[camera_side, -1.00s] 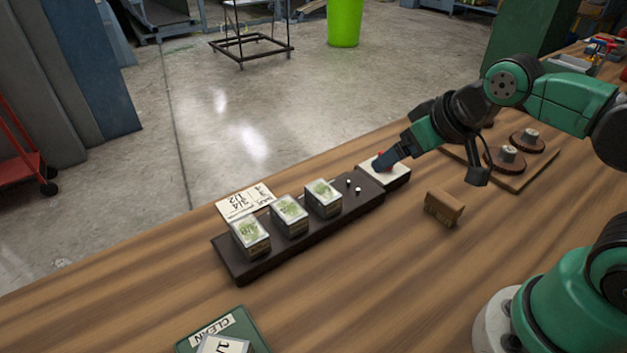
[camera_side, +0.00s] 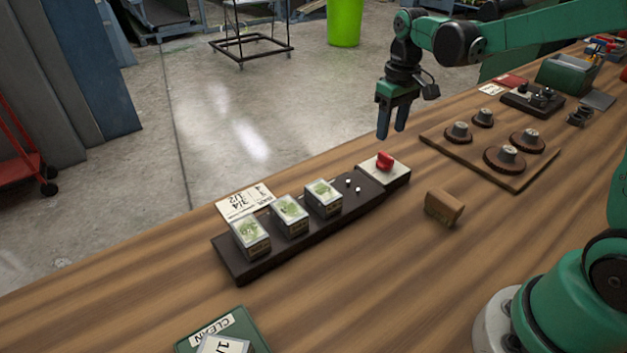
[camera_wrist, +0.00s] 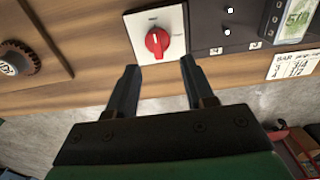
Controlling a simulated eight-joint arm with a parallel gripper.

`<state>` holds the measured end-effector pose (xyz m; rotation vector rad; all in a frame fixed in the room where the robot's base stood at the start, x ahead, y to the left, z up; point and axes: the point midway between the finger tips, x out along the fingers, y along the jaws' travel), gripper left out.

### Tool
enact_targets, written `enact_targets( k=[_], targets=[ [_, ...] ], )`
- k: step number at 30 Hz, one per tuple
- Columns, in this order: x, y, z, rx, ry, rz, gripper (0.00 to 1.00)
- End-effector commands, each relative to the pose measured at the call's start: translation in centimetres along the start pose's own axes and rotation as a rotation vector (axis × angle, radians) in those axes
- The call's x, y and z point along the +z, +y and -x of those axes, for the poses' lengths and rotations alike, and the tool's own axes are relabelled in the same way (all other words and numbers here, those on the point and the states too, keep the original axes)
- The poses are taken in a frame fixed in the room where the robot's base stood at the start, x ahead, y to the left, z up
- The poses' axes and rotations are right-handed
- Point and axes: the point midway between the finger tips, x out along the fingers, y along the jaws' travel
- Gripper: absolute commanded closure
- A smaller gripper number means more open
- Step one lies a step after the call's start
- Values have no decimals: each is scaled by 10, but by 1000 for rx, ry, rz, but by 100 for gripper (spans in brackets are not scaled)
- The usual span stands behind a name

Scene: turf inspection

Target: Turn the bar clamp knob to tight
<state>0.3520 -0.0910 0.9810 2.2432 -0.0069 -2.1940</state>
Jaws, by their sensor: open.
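The red bar clamp knob (camera_side: 385,161) sits on a pale square plate (camera_side: 397,174) at the far right end of the dark bar (camera_side: 240,266). In the wrist view the knob (camera_wrist: 157,41) stands on its white plate (camera_wrist: 175,21), just beyond my fingertips; its ridge runs roughly along the picture's height, slightly tilted. Small lettering on the plate is too small to read. My gripper (camera_side: 392,134) is open and empty, pointing down above and behind the knob, apart from it. In the wrist view both fingers of my gripper (camera_wrist: 160,68) show spread, with nothing between them.
Several clear boxes with green contents, one being the nearest box (camera_side: 250,237), stand on the bar beside two white pegs. A brown block (camera_side: 444,208) lies right of the knob. A wooden board (camera_side: 455,160) with round knobs lies farther right. The front table is mostly clear.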

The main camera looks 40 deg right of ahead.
Motion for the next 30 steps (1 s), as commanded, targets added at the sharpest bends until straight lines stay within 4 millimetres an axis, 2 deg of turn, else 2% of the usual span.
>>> enact_targets(
  k=[5,15,19,26,29,30],
  targets=[
    [-3,5,-12,-7,-25,1,53],
    [-2,4,-54,-7,-22,1,53],
    [-1,4,-61,-7,-21,1,53],
    [-1,4,-62,-7,-21,1,53],
    [-1,4,-62,-7,-21,1,78],
    [-1,4,-62,-7,-21,1,90]
  ],
)
